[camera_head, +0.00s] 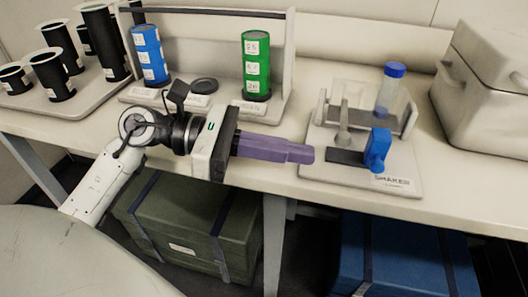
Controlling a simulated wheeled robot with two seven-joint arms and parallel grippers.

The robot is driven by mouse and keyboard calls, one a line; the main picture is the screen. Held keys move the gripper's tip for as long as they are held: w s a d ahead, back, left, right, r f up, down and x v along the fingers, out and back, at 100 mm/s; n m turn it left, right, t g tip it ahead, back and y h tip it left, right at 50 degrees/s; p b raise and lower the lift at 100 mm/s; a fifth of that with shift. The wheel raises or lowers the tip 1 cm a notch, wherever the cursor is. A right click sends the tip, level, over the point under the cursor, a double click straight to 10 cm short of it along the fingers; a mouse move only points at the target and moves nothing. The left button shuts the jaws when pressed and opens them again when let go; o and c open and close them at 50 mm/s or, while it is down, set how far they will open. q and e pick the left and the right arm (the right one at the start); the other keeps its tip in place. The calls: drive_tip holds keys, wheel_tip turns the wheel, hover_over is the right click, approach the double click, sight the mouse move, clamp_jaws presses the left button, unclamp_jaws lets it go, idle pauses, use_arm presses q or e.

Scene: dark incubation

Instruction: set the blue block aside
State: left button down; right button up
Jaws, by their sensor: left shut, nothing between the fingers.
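The blue block (377,150) stands on the right front part of the shaker's pale base plate (408,169), beside a dark flat strip. My left gripper (312,154) comes in from the left over the table's front edge. Its purple fingers are closed together with nothing between them. The fingertips point right, a short way left of the blue block and apart from it. My right gripper is not in view.
A clear tube with a blue cap (396,70) stands in the shaker's holder behind the block. Blue (150,55) and green (256,65) stacks stand on a rack at the back. Black cylinders (50,73) fill the left tray. A pale lidded box (485,85) limits room at right.

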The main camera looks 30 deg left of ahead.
use_arm(q)
drive_tip(key=shift+v, duration=2.25)
